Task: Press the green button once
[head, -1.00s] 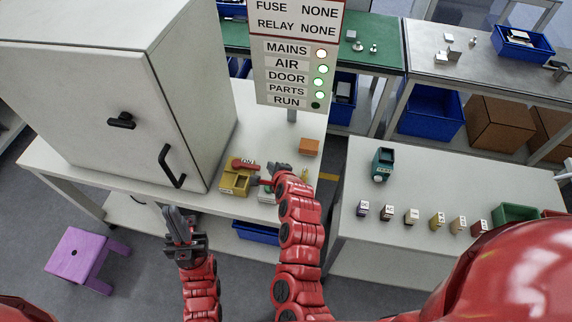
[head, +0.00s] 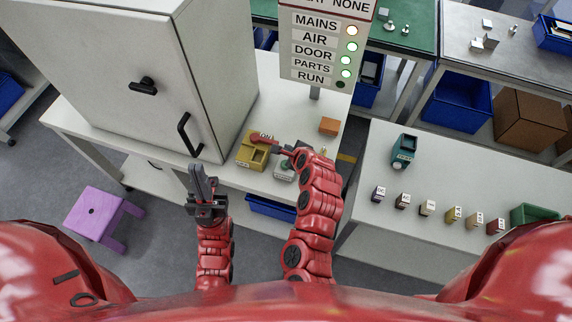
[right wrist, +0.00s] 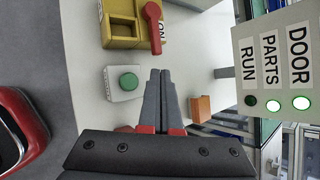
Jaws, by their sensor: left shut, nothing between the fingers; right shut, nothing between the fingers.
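The green button (right wrist: 128,82) sits on a small pale grey box (right wrist: 122,92) on the white table, seen in the right wrist view. In the head view the box (head: 284,174) is partly covered by my right arm. My right gripper (right wrist: 160,74) is shut and empty, its fingertips just right of the button in the wrist view, apart from it in the picture; I cannot tell its height above the table. It also shows in the head view (head: 280,149). My left gripper (head: 196,168) is shut and empty, in front of the white cabinet.
A yellow box (head: 249,156) with a red lever (right wrist: 153,26) stands beside the button box. An orange block (head: 329,126) is near the table's right edge. On the status sign (head: 315,52) RUN is dark; DOOR and PARTS are lit green. A purple stool (head: 103,212) stands at left.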

